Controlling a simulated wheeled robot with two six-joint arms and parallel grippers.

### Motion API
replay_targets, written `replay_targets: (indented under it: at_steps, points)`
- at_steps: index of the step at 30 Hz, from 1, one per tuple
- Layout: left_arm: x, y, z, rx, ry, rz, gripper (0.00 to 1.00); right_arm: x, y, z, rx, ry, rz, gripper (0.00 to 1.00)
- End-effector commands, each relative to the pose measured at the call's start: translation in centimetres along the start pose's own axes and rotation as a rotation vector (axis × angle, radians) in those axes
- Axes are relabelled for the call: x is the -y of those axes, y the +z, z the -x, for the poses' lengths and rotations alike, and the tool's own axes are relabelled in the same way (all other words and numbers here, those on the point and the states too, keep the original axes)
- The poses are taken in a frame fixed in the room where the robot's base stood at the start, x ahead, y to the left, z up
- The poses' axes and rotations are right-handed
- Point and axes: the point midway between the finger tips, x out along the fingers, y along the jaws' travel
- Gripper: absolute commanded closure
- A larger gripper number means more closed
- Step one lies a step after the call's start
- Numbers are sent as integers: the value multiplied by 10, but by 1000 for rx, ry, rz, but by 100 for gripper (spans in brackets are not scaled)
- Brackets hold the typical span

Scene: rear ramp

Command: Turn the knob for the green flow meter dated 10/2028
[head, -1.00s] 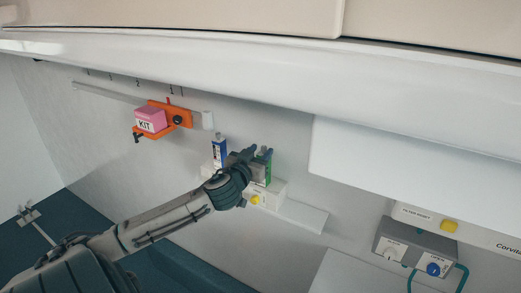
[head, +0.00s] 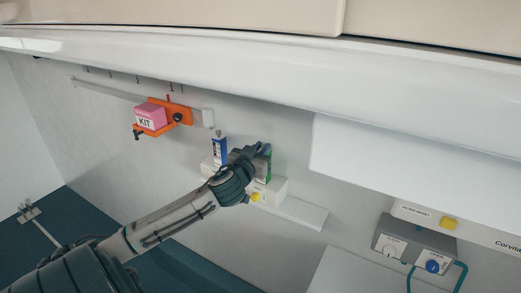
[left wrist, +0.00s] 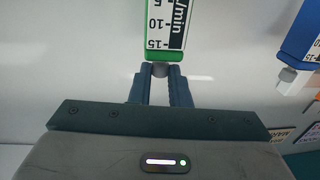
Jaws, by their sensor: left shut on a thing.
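The green flow meter (left wrist: 163,25) shows at the top of the left wrist view, with a white scale and a green lower edge. A small grey knob (left wrist: 160,69) sits under it. My left gripper (left wrist: 160,75) has its two fingers shut on this knob from both sides. In the head view my left gripper (head: 262,152) covers much of the green flow meter (head: 268,174). A blue flow meter (left wrist: 298,35) with its own pale knob (left wrist: 291,80) is to the right in the wrist view. No date is readable. My right gripper is not in view.
A white block (head: 278,186) with a yellow knob (head: 255,197) is below the meters. A pink KIT box (head: 149,116) sits in an orange holder (head: 179,113) on a wall rail. A grey panel (head: 416,246) with white and blue knobs is at the right.

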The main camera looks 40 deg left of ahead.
Motion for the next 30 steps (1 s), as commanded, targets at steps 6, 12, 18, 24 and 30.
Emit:
replay_targets:
  at_steps: [6,12,18,24,30]
  points:
    - [-4,2,0,-1,-108,11,100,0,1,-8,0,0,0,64]
    - [-9,4,-1,0,-270,13,100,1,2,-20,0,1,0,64]
    - [-13,5,-3,0,-456,13,100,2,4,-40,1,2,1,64]
    - [-17,7,-6,2,-644,10,100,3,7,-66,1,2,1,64]
    - [-20,7,-8,2,-816,7,100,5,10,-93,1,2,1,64]
